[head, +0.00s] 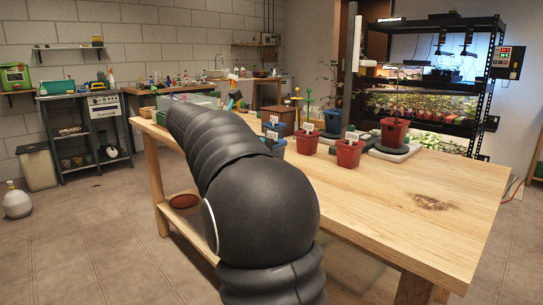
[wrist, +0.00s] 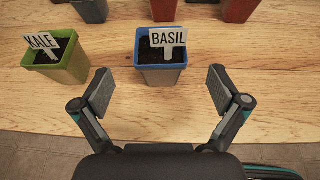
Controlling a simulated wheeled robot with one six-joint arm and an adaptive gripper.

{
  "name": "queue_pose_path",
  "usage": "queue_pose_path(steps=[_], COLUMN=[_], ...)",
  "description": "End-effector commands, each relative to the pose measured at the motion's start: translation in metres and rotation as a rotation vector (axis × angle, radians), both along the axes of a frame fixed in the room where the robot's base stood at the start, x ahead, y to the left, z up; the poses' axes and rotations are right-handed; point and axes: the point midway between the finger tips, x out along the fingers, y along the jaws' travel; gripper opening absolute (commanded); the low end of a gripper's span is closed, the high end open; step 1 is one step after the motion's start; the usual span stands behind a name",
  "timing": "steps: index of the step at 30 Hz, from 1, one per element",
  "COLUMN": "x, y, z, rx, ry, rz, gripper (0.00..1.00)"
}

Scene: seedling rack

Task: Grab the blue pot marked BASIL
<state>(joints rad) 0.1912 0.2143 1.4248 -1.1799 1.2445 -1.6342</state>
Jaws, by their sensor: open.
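The pot marked BASIL (wrist: 160,78) stands upright in the wrist view, with a blue rim, a greyish front and dark soil. A white label reading BASIL (wrist: 169,37) stands in it. My gripper (wrist: 159,91) is open and empty. Its two fingers are apart at the near left and right of the pot, and the pot's front lies centred ahead of the gap. In the head view my arm hides the gripper, and I cannot tell which of the small pots there is the BASIL one.
A green pot marked KALE (wrist: 62,66) stands left of the BASIL pot. A blue-grey pot (wrist: 92,10) and red pots (wrist: 163,9) (wrist: 239,10) stand behind. The wooden table (head: 430,180) is bare at its right end. A black rack (head: 490,75) stands beyond it.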

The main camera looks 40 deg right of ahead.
Motion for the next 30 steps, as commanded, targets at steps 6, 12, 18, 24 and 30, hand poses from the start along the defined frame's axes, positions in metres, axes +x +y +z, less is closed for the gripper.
queue_pose_path(steps=[6,12,18,24,30], x=[0.002,0.003,0.006,0.008,0.008], y=[-0.018,-0.027,-0.053,-0.066,-0.066], z=[-0.007,-0.012,-0.023,-0.028,-0.028], rx=[0.000,0.001,0.001,0.001,0.001], ry=[-0.001,0.000,0.000,-0.001,-0.001], rz=[-0.001,-0.001,-0.003,0.001,0.001], gripper=[0.98,0.98,0.98,0.98,0.88])
